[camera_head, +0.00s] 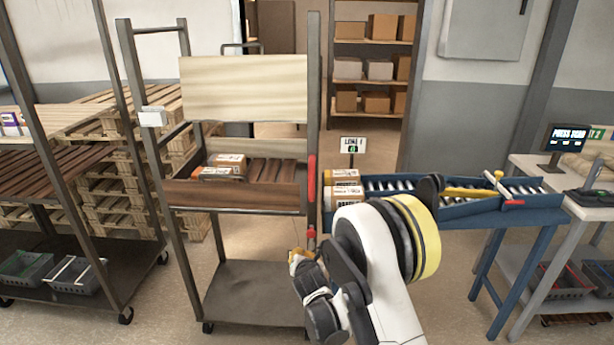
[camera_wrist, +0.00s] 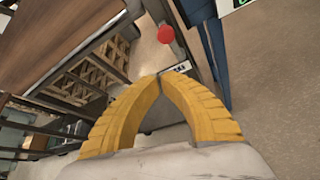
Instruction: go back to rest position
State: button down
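My gripper shows in the wrist view (camera_wrist: 161,76) as two yellow ribbed fingers whose tips meet, with nothing held between them. In the head view my gripper (camera_head: 296,256) is low in front of the right post of the middle cart (camera_head: 235,198). My white arm with a black and yellow joint is folded in the lower middle of that view and hides part of the floor and the cart's right side.
Boxes (camera_head: 224,162) lie on the middle cart's shelf. Several packages (camera_head: 342,185) stand at the left end of the blue roller conveyor (camera_head: 455,208). Another cart (camera_head: 60,270) stands left, wooden pallets (camera_head: 110,190) behind it. A work table (camera_head: 570,200) with a screen (camera_head: 570,138) stands right.

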jog(key=s+d+r+m+g+h, duration=0.1)
jog(key=s+d+r+m, duration=0.35)
jog(key=r, duration=0.25)
jog(key=s+d+r+m+g, duration=0.1)
jog(key=s+d+r+m, duration=0.3)
jog(key=d+r+m, duration=0.15)
jog(key=s+d+r+m+g+h, duration=0.1)
jog(key=s+d+r+m, duration=0.3)
jog(key=r+m, duration=0.3)
jog(key=s+d+r+m+g, duration=0.1)
jog(key=s+d+m, duration=0.2)
jog(key=s+m, duration=0.5)
jog(key=s+d+r+m+g, duration=0.1)
jog(key=s+d+m, duration=0.3)
jog(key=s, duration=1.5)
jog(key=m, duration=0.4)
jog(key=shift+s+g, duration=0.3)
jog(key=shift+d, duration=0.1)
